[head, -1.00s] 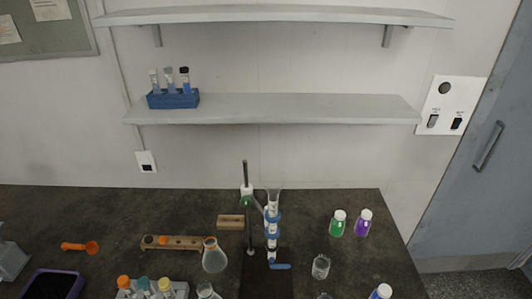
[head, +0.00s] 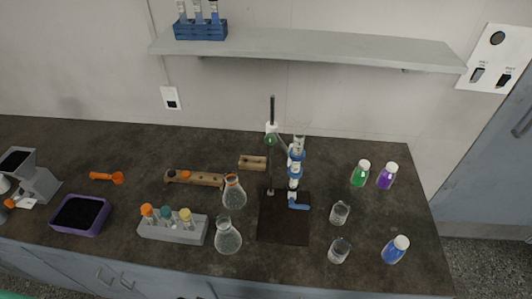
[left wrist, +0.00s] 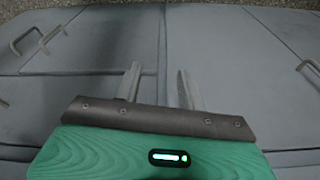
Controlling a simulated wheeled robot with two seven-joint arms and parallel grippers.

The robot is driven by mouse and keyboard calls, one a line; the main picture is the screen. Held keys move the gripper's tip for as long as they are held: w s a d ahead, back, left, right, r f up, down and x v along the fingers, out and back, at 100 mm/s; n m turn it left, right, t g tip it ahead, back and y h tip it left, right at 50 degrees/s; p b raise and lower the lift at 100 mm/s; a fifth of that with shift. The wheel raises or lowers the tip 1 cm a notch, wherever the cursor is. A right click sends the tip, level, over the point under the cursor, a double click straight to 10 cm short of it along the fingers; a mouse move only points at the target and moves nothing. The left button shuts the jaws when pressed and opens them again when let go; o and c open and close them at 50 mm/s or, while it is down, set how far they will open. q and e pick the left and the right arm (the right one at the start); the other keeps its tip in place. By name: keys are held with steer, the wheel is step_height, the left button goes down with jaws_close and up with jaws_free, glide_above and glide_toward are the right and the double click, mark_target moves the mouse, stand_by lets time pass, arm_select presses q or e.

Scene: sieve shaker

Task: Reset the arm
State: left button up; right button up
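My left gripper (left wrist: 158,88) shows in the left wrist view. Its two grey fingers stand apart with nothing between them, in front of the grey cabinet doors (left wrist: 85,75). In the head view neither gripper shows; only a bit of green that may be my own arm is at the lower left edge. My right gripper is in no view.
The dark bench (head: 330,160) holds a burette stand (head: 272,150), flasks (head: 228,238), beakers (head: 340,213), colored bottles (head: 395,250), a grey tube rack (head: 172,230) and a purple tray (head: 80,215). A shelf (head: 330,50) hangs above. The floor (head: 490,265) is clear at right.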

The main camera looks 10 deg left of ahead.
arm_select(q)
steer(key=s+a+f+b, duration=0.2)
steer(key=s+f, duration=0.8)
steer(key=f, duration=0.4)
steer(key=s+a+f+g+b, duration=0.1)
steer(key=s+f, duration=0.9)
steer(key=f, duration=0.4)
steer(key=shift+s+a+g+b, duration=0.3)
steer(key=shift+a+b, duration=0.05)
steer(key=shift+b, duration=0.05)
steer(key=shift+s, duration=0.1)
steer(key=shift+c, duration=0.4)
